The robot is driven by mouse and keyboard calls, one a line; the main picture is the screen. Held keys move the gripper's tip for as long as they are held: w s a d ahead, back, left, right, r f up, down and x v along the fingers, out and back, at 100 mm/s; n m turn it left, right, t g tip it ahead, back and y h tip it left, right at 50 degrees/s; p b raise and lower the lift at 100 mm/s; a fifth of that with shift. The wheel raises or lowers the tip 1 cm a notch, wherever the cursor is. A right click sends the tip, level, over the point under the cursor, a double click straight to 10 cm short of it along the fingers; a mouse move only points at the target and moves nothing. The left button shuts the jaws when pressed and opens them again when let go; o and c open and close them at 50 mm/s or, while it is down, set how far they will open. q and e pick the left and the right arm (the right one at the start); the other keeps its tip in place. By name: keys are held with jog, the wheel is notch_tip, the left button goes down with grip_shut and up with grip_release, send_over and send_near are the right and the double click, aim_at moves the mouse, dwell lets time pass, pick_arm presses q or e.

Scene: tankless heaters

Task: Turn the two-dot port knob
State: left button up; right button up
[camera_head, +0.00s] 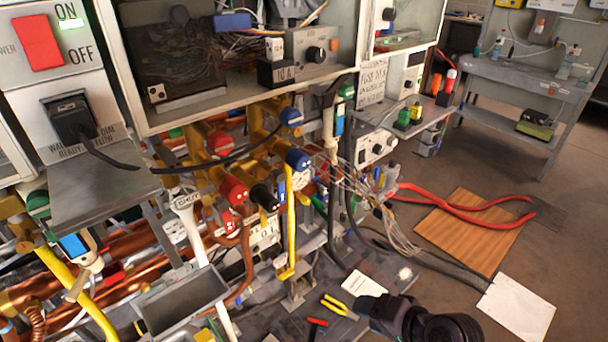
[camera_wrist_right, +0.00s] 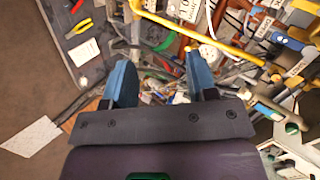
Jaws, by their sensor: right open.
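Several coloured port knobs sit on brass valve pipes in the middle of the head view. There is a red knob (camera_head: 235,190), a red knob higher up (camera_head: 220,143), a blue knob (camera_head: 298,160), a smaller blue knob (camera_head: 291,117) and a black knob (camera_head: 262,197). Small pale dots show on some faces, but I cannot count them surely, so I cannot tell which has two. My right gripper (camera_wrist_right: 160,78) is open and empty, its blue fingers apart. In the head view my right arm is low at the right, apart from the knobs. My left gripper is not in view.
A yellow pipe (camera_head: 289,220) stands in front of the valves, and a black cable (camera_head: 215,163) crosses them. Thin wires (camera_head: 390,215) hang to their right. Yellow-handled pliers (camera_head: 338,306) lie low in front. The floor at the right has a brown board (camera_head: 468,232) and white sheet (camera_head: 517,307).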

jog(key=w+a+r+m+t+y, duration=0.2)
jog(key=w+a+r+m+y, duration=0.2)
jog(key=w, duration=0.3)
jog(key=m+t+h, duration=0.3)
jog(key=m+t, duration=0.7)
jog(key=m, duration=1.9)
send_near(297, 135)
jog(key=w, duration=0.2)
jog(key=x, duration=0.2)
jog(key=b+x, duration=0.1)
jog(key=x, duration=0.2)
jog(key=b+x, duration=0.1)
jog(key=x, duration=0.2)
jog(key=shift+s+a+r, duration=0.15)
jog(key=shift+a+r, duration=0.1)
jog(key=shift+a, duration=0.05)
jog(key=shift+w+a+r, duration=0.15)
jog(key=shift+w+r, duration=0.05)
jog(key=shift+w, duration=0.25)
jog(key=shift+w+a+r+b, duration=0.1)
jog(key=shift+w+r+b, duration=0.1)
jog(key=shift+b, duration=0.1)
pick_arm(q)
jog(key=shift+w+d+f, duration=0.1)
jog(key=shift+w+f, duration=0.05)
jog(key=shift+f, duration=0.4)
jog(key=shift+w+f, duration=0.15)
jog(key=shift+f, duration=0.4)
